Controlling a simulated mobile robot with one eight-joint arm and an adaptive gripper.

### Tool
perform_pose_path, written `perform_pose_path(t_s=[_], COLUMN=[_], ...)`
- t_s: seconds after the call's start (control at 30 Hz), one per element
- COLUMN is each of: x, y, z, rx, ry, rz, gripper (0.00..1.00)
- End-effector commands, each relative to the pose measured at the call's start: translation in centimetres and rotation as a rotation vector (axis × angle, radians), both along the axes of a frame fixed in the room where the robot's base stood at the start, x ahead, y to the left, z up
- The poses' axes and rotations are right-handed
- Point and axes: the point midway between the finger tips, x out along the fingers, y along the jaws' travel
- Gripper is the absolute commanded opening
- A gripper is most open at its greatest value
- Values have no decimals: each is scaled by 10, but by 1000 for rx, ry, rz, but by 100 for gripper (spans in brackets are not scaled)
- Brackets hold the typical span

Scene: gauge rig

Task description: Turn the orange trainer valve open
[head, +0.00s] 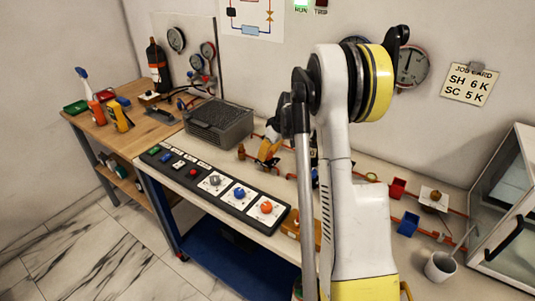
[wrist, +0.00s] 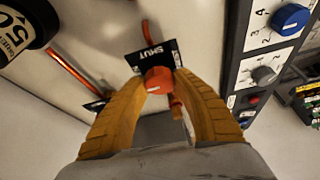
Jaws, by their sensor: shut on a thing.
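The orange trainer valve (wrist: 158,78) sits between my two yellow fingers in the wrist view, beside a black plate (wrist: 150,55) reading SHUT, which appears upside down. A pale mark shows on the valve's face. My gripper (wrist: 161,80) is shut on the valve, one finger on each side. Any label for the open side is hidden or unreadable. In the head view my gripper (head: 265,155) is small, low over the bench behind the control panel, and the valve there cannot be made out.
A control panel (head: 232,194) with several knobs runs along the bench front. A grey mesh box (head: 219,124) stands to the left of my gripper.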

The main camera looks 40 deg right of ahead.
Motion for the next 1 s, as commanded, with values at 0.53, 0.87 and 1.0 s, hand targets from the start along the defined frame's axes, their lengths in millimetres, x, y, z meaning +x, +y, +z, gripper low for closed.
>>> perform_pose_path(t_s=[0.53,0.87,1.0], x=[0,-15,-28], y=[0,-2,-5], z=[0,36,66], rx=[0,1,1], ry=[1,1,1], rz=[-1,-3,-2], gripper=[57,57,57])
